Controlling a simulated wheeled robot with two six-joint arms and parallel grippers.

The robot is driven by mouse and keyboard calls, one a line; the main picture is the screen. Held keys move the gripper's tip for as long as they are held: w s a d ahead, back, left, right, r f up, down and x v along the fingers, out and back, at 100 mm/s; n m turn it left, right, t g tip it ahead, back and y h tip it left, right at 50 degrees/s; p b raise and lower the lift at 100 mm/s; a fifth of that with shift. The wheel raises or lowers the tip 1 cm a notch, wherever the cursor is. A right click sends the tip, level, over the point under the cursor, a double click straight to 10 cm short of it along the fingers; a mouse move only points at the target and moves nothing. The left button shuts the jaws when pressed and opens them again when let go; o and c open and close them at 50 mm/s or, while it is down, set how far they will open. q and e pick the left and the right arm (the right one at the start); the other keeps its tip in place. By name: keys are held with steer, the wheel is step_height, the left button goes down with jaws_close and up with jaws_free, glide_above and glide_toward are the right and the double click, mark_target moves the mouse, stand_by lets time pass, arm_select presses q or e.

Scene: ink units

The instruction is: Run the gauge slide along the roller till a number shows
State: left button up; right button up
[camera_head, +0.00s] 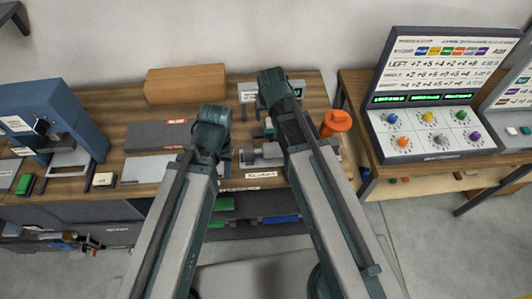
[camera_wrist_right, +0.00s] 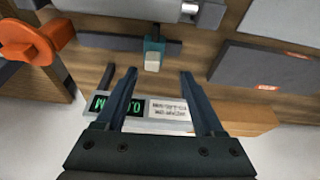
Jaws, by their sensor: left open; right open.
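The gauge slide (camera_wrist_right: 152,53), a small teal block with a pale tip, sits on a dark rail in the right wrist view. It also shows, partly covered, in the head view (camera_head: 264,131). The grey roller (camera_wrist_right: 130,12) lies just beyond it in the wrist view and is partly hidden behind my right arm in the head view (camera_head: 266,154). A small display (camera_wrist_right: 118,105) with green characters stands behind the slide. My right gripper (camera_wrist_right: 159,72) is open and empty, its fingers pointing towards the slide, apart from it. My left gripper (camera_head: 210,118) is open, left of the roller; its fingertips are hard to see.
An orange handwheel (camera_head: 338,121) stands right of the roller. A cardboard-brown box (camera_head: 186,84) lies at the back. A blue press (camera_head: 62,125) stands at the left. A panel with coloured knobs (camera_head: 430,130) stands on the right table. Dark grey plates (camera_head: 160,134) lie left of my left gripper.

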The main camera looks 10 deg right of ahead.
arm_select(q)
steer(key=shift+f+b, duration=1.75)
steer(key=shift+f, duration=0.25)
arm_select(e)
steer(key=s+a+f+n+g, duration=0.2)
steer(key=s+a+f+g, duration=0.1)
steer(key=s, duration=1)
steer(key=shift+f+g, duration=0.5)
steer(key=shift+f, duration=0.55)
steer(key=shift+w, duration=0.1)
